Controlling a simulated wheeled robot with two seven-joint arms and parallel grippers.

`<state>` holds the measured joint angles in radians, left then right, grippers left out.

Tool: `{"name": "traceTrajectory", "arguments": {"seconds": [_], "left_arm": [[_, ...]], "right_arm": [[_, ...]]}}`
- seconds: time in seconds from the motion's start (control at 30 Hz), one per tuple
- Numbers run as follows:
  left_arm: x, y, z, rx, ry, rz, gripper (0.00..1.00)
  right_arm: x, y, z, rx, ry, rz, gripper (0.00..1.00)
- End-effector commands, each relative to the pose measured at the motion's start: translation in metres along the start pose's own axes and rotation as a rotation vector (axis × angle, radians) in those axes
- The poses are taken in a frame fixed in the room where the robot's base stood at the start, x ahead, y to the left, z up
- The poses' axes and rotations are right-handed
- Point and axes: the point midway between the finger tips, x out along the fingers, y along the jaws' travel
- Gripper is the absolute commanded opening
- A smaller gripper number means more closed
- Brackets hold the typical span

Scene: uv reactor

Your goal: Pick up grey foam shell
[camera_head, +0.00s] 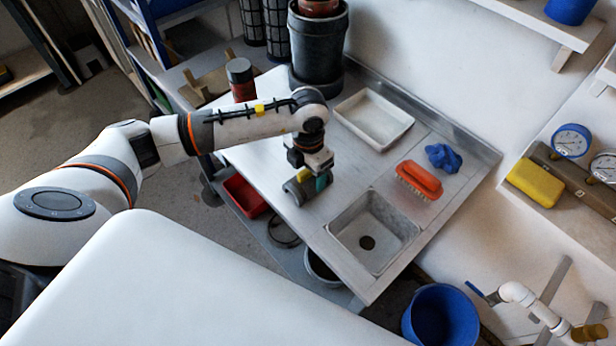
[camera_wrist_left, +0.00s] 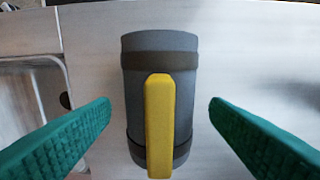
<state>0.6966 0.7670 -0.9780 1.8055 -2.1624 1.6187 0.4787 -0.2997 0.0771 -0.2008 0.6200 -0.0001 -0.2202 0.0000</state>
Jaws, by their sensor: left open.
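The grey foam shell (camera_wrist_left: 188,90) is a half-round grey piece with dark bands and a yellow bar along its top. It lies on the pale worktop, and in the head view it shows at the left edge of the bench (camera_head: 293,191). My left gripper (camera_wrist_left: 160,112) has green ridged fingers, one on each side of the shell, apart from it. It is open and points down over the shell, and in the head view it partly hides the shell (camera_head: 316,178). My right gripper is not in either view.
A sink (camera_head: 374,231), a white tray (camera_head: 373,119), an orange brush (camera_head: 419,179) and a blue cloth (camera_head: 443,157) are on the bench to the right. A dark pot (camera_head: 318,45) stands behind. A blue bucket (camera_head: 440,317) is below the bench.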

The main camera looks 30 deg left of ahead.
Motion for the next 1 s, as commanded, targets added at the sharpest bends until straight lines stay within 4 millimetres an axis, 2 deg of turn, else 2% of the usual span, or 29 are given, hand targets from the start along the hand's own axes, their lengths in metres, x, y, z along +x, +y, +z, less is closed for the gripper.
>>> {"name": "traceTrajectory", "arguments": {"seconds": [0.03,0.3,0.33,0.67,0.73,0.8,1.0], "left_arm": [[0.000,0.000,0.000,0.000,0.000,0.000,0.70],[0.000,0.000,0.000,0.000,0.000,0.001,0.26],[0.000,0.000,0.000,0.000,0.000,0.001,0.23],[-0.001,0.000,0.000,0.000,0.000,0.001,0.23],[-0.004,0.000,-0.001,0.000,0.002,0.001,0.19],[-0.011,0.000,-0.001,0.001,0.003,0.001,0.02],[-0.049,0.000,-0.001,0.001,0.006,-0.001,0.00]], "right_arm": [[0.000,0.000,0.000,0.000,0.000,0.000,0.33],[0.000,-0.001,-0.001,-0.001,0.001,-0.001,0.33],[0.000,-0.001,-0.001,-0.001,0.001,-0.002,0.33],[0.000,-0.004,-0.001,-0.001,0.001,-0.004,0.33],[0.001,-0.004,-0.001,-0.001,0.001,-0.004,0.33],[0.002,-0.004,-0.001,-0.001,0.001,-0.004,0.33],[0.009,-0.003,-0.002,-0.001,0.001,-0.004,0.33]]}}
